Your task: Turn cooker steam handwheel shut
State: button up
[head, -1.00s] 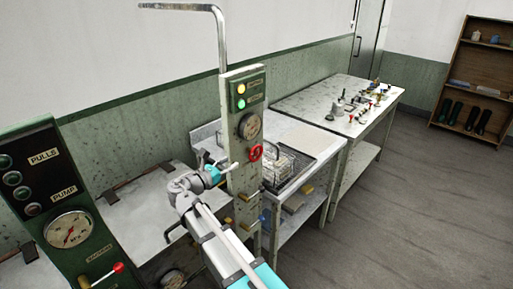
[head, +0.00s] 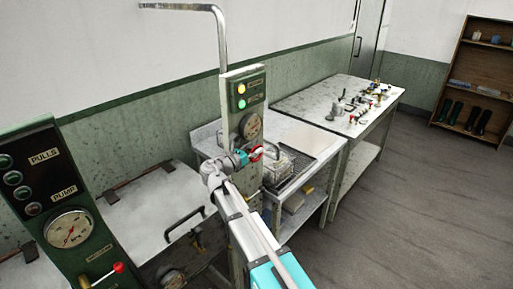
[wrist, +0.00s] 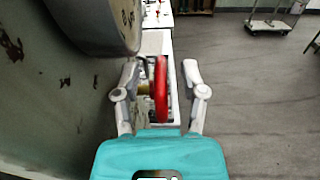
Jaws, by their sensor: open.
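The red handwheel (head: 257,153) is on the front of the green control post, below the round gauge, and is partly hidden by my gripper in the head view. In the wrist view the handwheel (wrist: 161,90) is seen edge-on between the two fingers. My gripper (wrist: 161,80) is open, with one finger on each side of the wheel and visible gaps to both. In the head view my gripper (head: 254,155) is at the wheel, reaching in from the left. I cannot tell whether any part touches it.
The post's gauge (wrist: 105,20) is close above the left finger in the wrist view. A wire basket (head: 289,166) stands on a bench behind the post. A green panel (head: 70,215) is at the left. The floor at right is clear.

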jog(key=shift+w+d, duration=0.45)
jog(key=shift+w, duration=0.15)
grip_shut()
